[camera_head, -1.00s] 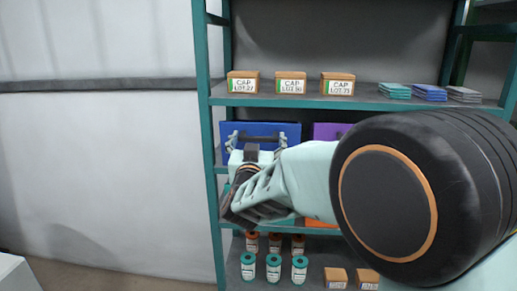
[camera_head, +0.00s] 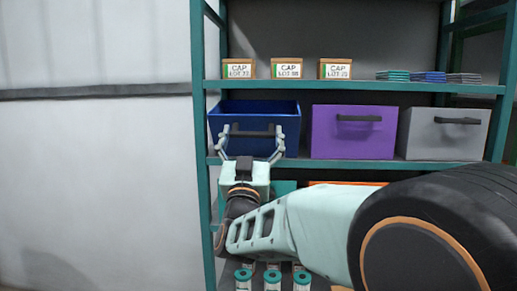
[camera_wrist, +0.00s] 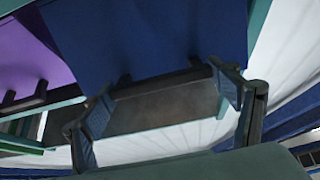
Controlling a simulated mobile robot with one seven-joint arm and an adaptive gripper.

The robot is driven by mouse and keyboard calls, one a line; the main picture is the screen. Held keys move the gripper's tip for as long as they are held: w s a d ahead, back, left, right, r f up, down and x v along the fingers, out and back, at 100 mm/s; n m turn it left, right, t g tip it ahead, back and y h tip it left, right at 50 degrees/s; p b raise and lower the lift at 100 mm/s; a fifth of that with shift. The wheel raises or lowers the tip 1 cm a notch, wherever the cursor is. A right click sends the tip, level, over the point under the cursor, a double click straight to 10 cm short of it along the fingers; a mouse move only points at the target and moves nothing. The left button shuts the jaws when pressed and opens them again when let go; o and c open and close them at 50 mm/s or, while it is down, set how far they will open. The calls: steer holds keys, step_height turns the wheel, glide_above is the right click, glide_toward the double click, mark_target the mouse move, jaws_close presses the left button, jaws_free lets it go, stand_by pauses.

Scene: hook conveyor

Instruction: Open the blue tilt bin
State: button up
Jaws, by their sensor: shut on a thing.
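The blue tilt bin (camera_head: 254,110) is on the middle shelf at the left. Its front leans outward and its dark inside shows above the front edge. My gripper (camera_head: 251,131) is at the bin's front, with its fingers at the two ends of the dark bar handle (camera_head: 254,134), shut on it. In the wrist view the blue front (camera_wrist: 150,38) fills the upper middle, and the handle (camera_wrist: 160,79) runs between the fingers. My wrist and arm hide the shelf area below the bin.
A purple bin (camera_head: 352,132) and a grey bin (camera_head: 444,134) stand to the right on the same shelf. Several labelled boxes and flat stacks (camera_head: 428,76) sit on the shelf above. Teal-capped bottles (camera_head: 272,277) are below. A teal post (camera_head: 199,140) is close at the left.

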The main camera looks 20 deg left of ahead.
steer(key=shift+o, duration=0.2)
steer(key=shift+s+d+f+b, duration=0.1)
steer(key=shift+s+f+b, duration=0.2)
steer(key=shift+f+b, duration=0.5)
steer(key=shift+s+d+f+b, duration=0.1)
steer(key=shift+s+f+b, duration=0.3)
steer(key=shift+b, duration=0.7)
steer(key=shift+s+d+f+b, duration=0.1)
steer(key=shift+s+f+b, duration=0.15)
steer(key=shift+f+b, duration=0.45)
steer(key=shift+s+f+b, duration=0.2)
steer(key=shift+f+b, duration=0.2)
steer(key=shift+b, duration=0.45)
steer(key=shift+f+g, duration=0.15)
steer(key=shift+g, duration=0.15)
steer(key=shift+c, duration=0.2)
steer(key=o, duration=1.7)
steer(key=shift+r, duration=0.2)
steer(key=shift+s, duration=0.15)
